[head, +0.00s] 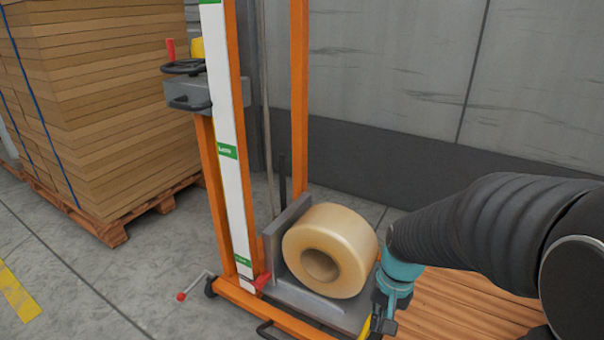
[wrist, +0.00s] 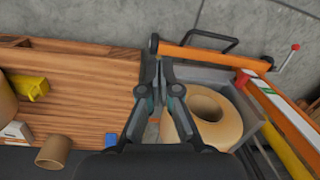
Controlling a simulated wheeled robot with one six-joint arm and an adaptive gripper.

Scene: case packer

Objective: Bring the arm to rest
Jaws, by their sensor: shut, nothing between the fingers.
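My gripper (wrist: 159,66) is shut and empty in the wrist view, its fingertips together over the gap between the wooden top and the orange lift. In the head view my arm comes in from the right, and my gripper (head: 378,318) hangs at the lower middle, partly cut off by the frame's bottom edge. It is close to the right side of a large tan tape roll (head: 362,242). The roll stands on the grey platform of the orange lift. The roll (wrist: 222,118) also shows right of my gripper in the wrist view; I cannot tell whether they touch.
The wooden top (wrist: 75,85) holds a yellow item (wrist: 31,88), a small blue item (wrist: 111,139) and a cardboard core (wrist: 53,151). The lift's orange mast (head: 300,95) rises behind the roll. Stacked cardboard (head: 110,95) sits on a pallet at left. Floor is clear at lower left.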

